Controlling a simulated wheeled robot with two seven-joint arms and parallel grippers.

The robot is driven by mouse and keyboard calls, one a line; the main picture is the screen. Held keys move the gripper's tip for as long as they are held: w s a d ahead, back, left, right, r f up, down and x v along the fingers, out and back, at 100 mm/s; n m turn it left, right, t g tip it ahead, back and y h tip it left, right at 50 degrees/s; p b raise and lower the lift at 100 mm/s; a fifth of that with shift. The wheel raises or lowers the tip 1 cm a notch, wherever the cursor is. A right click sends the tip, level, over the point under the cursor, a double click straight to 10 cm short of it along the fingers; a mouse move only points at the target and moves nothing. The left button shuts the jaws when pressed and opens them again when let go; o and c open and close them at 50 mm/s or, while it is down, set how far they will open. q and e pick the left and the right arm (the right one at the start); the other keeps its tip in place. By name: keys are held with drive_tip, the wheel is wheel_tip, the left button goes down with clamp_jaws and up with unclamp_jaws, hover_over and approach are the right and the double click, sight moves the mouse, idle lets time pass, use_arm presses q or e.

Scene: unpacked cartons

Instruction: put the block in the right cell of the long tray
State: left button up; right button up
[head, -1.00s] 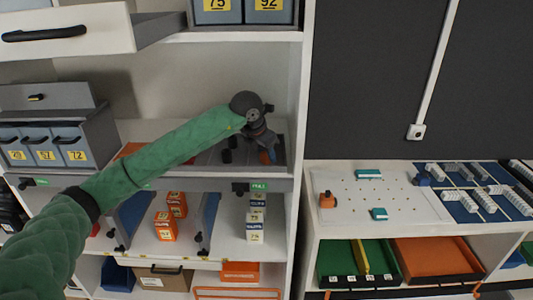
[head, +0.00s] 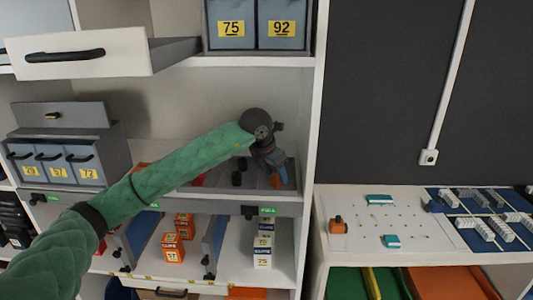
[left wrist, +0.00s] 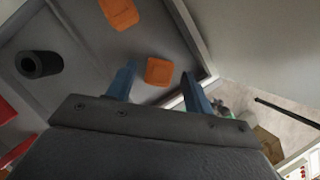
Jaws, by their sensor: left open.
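My left gripper (head: 277,174) reaches down over a grey tray on the middle shelf, near its right end. In the left wrist view the gripper (left wrist: 158,84) is open, with its two blue fingers apart. An orange block (left wrist: 158,71) lies on the grey tray floor (left wrist: 95,45) just beyond and between the fingertips; I see no grip on it. A second orange block (left wrist: 119,13) lies farther up in the tray. A black hollow cylinder (left wrist: 40,65) is at the left. In the head view my arm hides part of the tray. My right gripper is out of view.
The shelf's white upright (head: 312,120) stands close to the right of my gripper. An open drawer (head: 80,55) juts out at upper left. Orange boxes (head: 173,247) stand on the shelf below. A white pegboard (head: 365,235) lies on the right-hand counter.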

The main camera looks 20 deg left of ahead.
use_arm(q)
drive_tip(key=b+v, duration=0.3)
drive_tip(key=v, duration=0.7)
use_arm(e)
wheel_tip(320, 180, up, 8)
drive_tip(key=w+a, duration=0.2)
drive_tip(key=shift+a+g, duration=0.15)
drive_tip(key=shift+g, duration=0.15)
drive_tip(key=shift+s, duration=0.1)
